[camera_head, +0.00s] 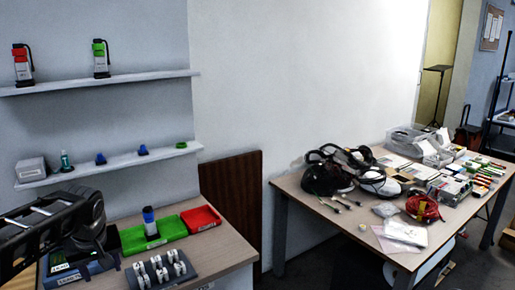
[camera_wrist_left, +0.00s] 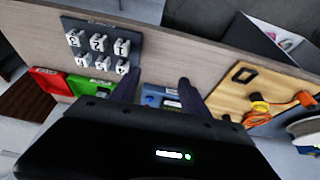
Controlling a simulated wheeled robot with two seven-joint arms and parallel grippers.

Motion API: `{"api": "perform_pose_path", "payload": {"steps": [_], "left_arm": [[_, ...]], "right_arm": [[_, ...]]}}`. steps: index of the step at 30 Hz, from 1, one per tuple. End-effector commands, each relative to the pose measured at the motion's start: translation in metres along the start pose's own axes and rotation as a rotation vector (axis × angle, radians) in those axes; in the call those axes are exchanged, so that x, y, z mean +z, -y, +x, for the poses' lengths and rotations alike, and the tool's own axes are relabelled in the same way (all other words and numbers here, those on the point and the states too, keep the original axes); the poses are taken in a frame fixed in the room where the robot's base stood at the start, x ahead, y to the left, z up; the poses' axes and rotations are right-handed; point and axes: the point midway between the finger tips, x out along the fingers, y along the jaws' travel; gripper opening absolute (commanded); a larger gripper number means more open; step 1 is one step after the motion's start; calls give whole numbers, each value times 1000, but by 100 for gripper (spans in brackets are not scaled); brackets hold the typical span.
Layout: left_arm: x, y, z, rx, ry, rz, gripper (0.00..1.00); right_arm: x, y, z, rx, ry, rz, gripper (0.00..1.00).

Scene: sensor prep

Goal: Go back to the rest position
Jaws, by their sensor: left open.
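My left gripper (camera_wrist_left: 157,88) shows in the left wrist view with its two dark fingers apart and nothing seen held between them. In the head view my left arm reaches in from the left, above the near left part of the workbench (camera_head: 225,250). A blue bin (camera_head: 72,274) with labels lies below it, partly hidden; in the wrist view part of this bin (camera_wrist_left: 158,98) shows between the fingers. A small bottle with a dark blue top (camera_head: 150,222) stands upright in the green tray (camera_head: 133,240), right of the gripper. My right gripper is not in view.
A red tray (camera_head: 201,218) and a dark board with several white numbered pieces (camera_head: 161,270) are on the workbench. Wall shelves (camera_head: 110,82) hold red and green canisters. A cluttered table (camera_head: 345,222) stands at right. A wooden board with orange parts (camera_wrist_left: 262,92) shows in the wrist view.

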Motion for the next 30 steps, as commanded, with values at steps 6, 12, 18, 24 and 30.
{"api": "perform_pose_path", "payload": {"steps": [6,12,18,24,30], "left_arm": [[14,-17,22,31,28,43,54],[37,-42,53,81,67,102,54],[81,-77,96,158,129,180,54],[162,-122,154,275,224,275,54],[313,-156,215,421,360,358,54]], "right_arm": [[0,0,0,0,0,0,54],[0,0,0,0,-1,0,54],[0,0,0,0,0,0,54],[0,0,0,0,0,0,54],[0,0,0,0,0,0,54]]}}
